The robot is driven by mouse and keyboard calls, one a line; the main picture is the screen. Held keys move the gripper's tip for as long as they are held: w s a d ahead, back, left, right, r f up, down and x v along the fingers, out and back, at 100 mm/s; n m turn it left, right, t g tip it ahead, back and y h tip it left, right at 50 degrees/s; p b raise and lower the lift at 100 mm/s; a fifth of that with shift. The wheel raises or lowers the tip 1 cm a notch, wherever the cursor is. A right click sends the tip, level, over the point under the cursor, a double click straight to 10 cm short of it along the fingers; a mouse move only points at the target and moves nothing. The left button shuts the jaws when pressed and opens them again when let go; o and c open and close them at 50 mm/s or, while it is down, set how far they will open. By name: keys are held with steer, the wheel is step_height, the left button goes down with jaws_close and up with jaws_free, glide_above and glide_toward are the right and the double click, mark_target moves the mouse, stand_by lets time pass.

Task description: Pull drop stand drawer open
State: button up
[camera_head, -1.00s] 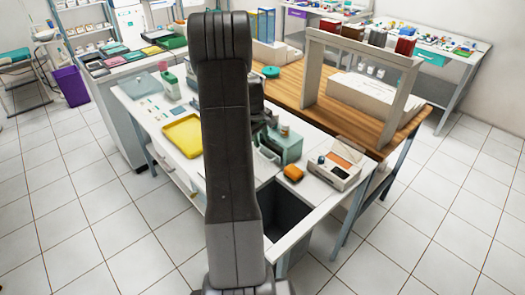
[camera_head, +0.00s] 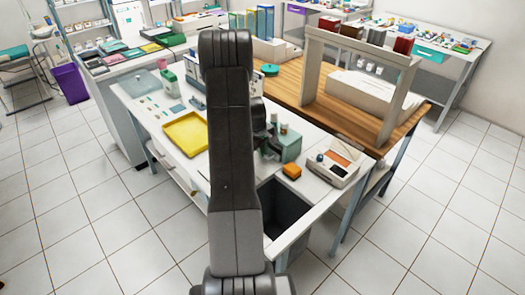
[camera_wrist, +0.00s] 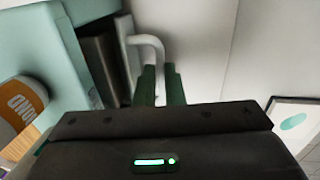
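The drop stand (camera_head: 289,148) is a small teal block with bottles in its top, on the white table right of my arm. In the wrist view its teal body (camera_wrist: 95,10) fills the upper left, with a dark grey part (camera_wrist: 103,60) beside it. A pale, bent drawer handle (camera_wrist: 150,42) stands out there. The two dark green fingers of my gripper (camera_wrist: 160,88) are close together on both sides of the handle, and the bar fills the gap. In the head view my gripper (camera_head: 268,143) is dark and partly hidden against the stand's left side. How far the drawer stands out is unclear.
An orange block (camera_head: 291,171) and a white device (camera_head: 334,167) stand close to the drop stand. A yellow tray (camera_head: 187,132) lies left of my arm. A dark recess (camera_head: 285,208) opens at the table's near edge. The tiled floor in front is clear.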

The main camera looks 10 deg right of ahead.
jaws_close()
steer(key=shift+s+a, duration=0.15)
steer(key=shift+a, duration=0.1)
steer(key=s+a+b, duration=0.1)
steer(key=a, duration=0.1)
steer(key=s+a+b, duration=0.3)
steer(key=a, duration=0.2)
steer(key=shift+s+a+f+b, duration=0.1)
steer(key=shift+s+b, duration=0.25)
steer(key=shift+s+a, duration=0.3)
steer(key=shift+a, duration=0.1)
steer(key=o, duration=0.6)
jaws_free()
